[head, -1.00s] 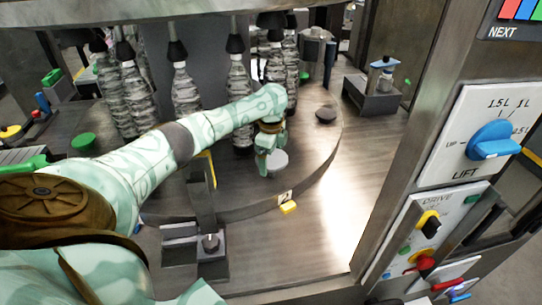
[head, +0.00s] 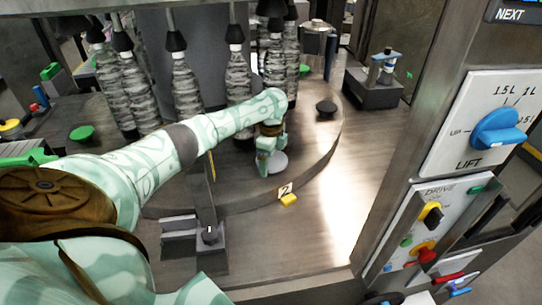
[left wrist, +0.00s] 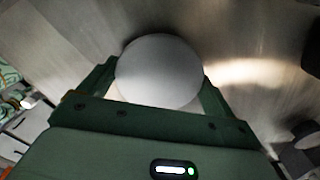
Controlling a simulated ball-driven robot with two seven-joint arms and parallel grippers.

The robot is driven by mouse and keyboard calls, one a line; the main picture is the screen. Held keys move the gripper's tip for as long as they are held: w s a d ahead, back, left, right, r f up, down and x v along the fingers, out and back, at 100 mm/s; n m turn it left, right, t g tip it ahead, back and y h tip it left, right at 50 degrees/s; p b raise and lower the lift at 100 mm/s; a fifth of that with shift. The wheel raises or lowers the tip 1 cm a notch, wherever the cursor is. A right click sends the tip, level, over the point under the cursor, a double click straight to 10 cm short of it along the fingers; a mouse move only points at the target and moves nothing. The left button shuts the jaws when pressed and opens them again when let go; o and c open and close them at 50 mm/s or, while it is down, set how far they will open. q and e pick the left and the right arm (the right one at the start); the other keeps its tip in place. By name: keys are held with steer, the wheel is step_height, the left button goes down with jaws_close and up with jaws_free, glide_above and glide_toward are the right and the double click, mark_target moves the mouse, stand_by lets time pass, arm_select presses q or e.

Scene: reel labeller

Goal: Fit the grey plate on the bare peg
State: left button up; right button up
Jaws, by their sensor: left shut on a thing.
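The grey plate (head: 279,163) is a pale round disc, low over the front right of the round turntable (head: 240,195). My left gripper (head: 269,162) is shut on it. In the left wrist view, the plate (left wrist: 159,72) sits flat between the two green fingers (left wrist: 160,90), which touch its sides. I cannot tell whether the plate touches the turntable or hovers just above it. The bare peg does not show; the plate, gripper or arm may hide it. My right gripper is out of view.
A dark round plate (head: 326,108) and a green one (head: 82,133) sit elsewhere on the turntable. Several bottles (head: 187,88) hang behind my left arm. A control panel (head: 480,125) stands right. The table's front right is clear.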

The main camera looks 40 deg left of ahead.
arm_select(q)
steer(key=shift+f, duration=0.1)
steer(key=o, duration=0.8)
steer(key=shift+c, duration=0.2)
step_height(320, 180, up, 16)
steer(key=p, duration=0.4)
steer(key=shift+r, duration=0.2)
steer(key=shift+d+f, duration=0.1)
